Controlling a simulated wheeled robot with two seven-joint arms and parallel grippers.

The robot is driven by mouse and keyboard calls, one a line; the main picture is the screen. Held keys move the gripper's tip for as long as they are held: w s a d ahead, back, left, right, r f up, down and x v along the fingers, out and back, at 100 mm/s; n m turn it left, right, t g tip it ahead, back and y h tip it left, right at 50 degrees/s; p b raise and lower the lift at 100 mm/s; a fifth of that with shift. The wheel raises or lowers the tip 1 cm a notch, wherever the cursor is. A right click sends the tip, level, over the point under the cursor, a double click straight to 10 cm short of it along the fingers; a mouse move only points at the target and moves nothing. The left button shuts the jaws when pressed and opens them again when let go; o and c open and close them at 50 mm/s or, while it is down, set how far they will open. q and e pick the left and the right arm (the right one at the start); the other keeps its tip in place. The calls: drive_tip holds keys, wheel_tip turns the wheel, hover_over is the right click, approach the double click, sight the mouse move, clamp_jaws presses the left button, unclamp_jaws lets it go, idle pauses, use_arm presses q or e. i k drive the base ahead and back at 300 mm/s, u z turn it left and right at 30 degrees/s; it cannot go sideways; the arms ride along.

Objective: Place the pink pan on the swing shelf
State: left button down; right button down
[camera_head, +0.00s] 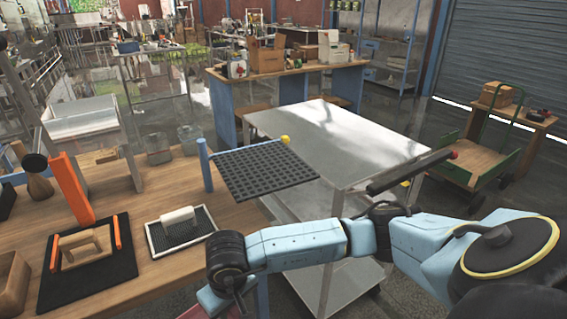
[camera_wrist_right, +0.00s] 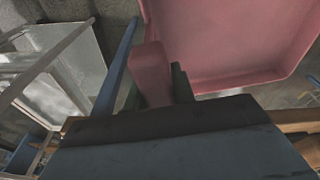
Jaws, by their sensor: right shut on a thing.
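The pink pan (camera_wrist_right: 232,40) fills the upper right of the right wrist view. My right gripper (camera_wrist_right: 157,88) is shut on the pan's handle (camera_wrist_right: 150,62). In the head view my right wrist is low, nearer than the shelf; the gripper is mostly cut off by the bottom edge, where only a small reddish sliver shows. My left gripper is not in view.
The bench (camera_head: 135,215) holds a white block on a black mat (camera_head: 180,232) and an orange-handled wooden fixture (camera_head: 85,245). A grey metal cart (camera_head: 340,140) stands right of the shelf. A green cart (camera_head: 480,165) is farther right.

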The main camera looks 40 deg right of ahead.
sight(263, 165)
drive_tip(key=u, duration=1.95)
drive_tip(key=k, duration=2)
drive_tip(key=z, duration=2.85)
